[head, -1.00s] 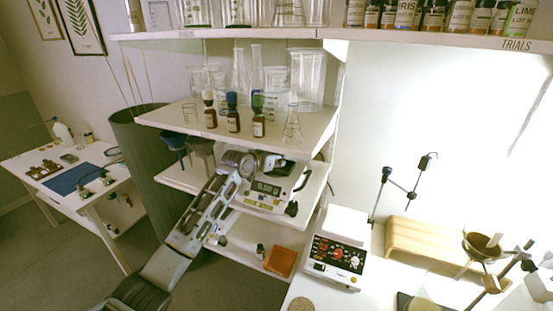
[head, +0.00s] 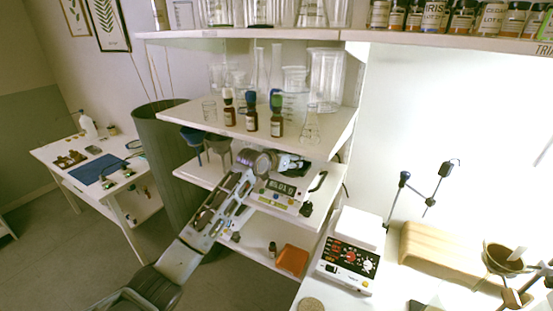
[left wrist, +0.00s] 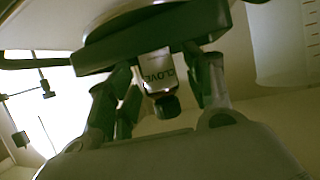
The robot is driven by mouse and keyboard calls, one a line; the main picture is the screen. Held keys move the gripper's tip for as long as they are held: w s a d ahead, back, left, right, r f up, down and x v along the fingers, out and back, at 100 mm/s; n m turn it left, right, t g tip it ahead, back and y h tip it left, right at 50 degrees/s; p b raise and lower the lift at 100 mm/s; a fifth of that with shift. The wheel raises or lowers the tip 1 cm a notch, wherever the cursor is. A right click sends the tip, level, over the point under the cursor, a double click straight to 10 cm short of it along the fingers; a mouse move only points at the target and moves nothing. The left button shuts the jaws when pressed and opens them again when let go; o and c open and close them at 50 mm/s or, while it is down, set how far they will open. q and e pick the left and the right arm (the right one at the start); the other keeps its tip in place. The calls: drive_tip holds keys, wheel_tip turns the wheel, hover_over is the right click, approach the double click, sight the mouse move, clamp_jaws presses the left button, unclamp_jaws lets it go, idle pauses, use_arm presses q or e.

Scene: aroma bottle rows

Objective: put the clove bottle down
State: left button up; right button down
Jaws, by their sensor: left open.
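The clove bottle (left wrist: 158,70) shows in the left wrist view, where it appears cap down, its white label reading CLOVE and its cap dark. Its base end meets a grey disc with a dark rim (left wrist: 150,22), which looks like the pan of the balance. My left gripper (left wrist: 165,75) is open, with a finger on each side of the bottle. In the head view my left gripper (head: 288,163) is over the balance (head: 282,190) on the middle shelf, and the bottle is hidden there. My right gripper is out of view.
Several dropper bottles (head: 251,122) and glassware stand on the shelf (head: 300,140) just above my left gripper. Blue and grey funnels (head: 194,140) are to its left. An orange tray (head: 292,261) lies on the shelf below. A white device (head: 350,255) stands at lower right.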

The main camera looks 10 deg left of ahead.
use_arm(q)
drive_tip(key=shift+p+v, duration=1.8)
drive_tip(key=shift+v, duration=0.65)
drive_tip(key=shift+p+v, duration=0.8)
drive_tip(key=shift+v, duration=2.3)
drive_tip(key=shift+f, duration=0.1)
